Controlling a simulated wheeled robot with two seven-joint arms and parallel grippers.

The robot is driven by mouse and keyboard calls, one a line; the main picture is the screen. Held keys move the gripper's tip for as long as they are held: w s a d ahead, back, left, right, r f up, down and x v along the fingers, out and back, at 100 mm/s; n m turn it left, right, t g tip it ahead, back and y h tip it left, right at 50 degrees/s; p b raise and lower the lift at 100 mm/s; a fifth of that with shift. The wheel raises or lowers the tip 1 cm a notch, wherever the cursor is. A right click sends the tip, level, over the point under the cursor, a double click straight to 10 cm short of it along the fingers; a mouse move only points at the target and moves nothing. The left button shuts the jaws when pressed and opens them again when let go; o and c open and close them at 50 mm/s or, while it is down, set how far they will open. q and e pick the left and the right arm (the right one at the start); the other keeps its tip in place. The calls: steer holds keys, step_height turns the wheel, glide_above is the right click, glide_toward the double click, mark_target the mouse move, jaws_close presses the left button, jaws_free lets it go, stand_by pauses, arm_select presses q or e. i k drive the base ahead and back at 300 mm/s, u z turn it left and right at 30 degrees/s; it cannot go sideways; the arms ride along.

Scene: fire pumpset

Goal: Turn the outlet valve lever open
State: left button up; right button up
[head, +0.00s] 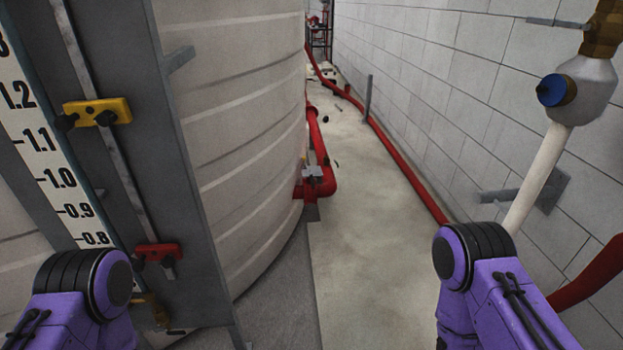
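A red outlet pipe (324,165) runs along the foot of the big pale tank (245,110), in the middle of the head view. A small grey fitting (313,172) sits on it near the tank wall. It may be the outlet valve, but it is too small to tell a lever or its position. A yellow-brass fitting (152,309) shows low at left, partly hidden by my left arm. Purple links of my two arms show at the bottom left and bottom right. Neither gripper is in view, and both arms are apart from the red pipe.
A grey post with a level scale (62,150), a yellow clamp (97,111) and a red clamp (158,253) stands close at left. A block wall (440,80) with a long red pipe (400,152) and a blue-knobbed valve (556,90) is at right. The floor (370,270) between is mostly clear.

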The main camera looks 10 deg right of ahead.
mark_target(310, 173)
steer(key=z, duration=0.4)
steer(key=i, duration=0.95)
steer(key=z, duration=0.5)
steer(key=i, duration=1.35)
steer(key=u, duration=0.6)
steer(key=i, duration=0.9)
steer(key=u, duration=0.35)
